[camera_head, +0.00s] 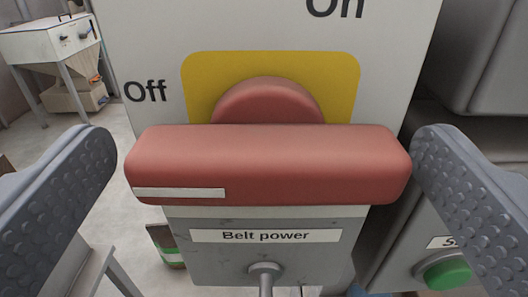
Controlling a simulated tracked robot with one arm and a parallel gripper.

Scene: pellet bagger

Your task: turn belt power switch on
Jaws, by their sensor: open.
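The belt power switch has a wide red handle (268,165) that lies horizontally across the middle of the view. A white mark on its left end is on the side of the "Off" label (145,92). Behind it are the round red hub and a yellow plate (200,78) on a grey box. The "On" label (335,8) is at the top, partly cut off. A "Belt power" label (264,236) sits below. My gripper (265,175) is open, with one grey finger beyond each end of the handle. A gap shows at the left; the right finger appears very close to the handle's end.
A green button (446,273) on another grey box is at lower right, partly behind the right finger. A grey cabinet (490,60) is at upper right. A white machine on legs (50,42) stands far left on open floor.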

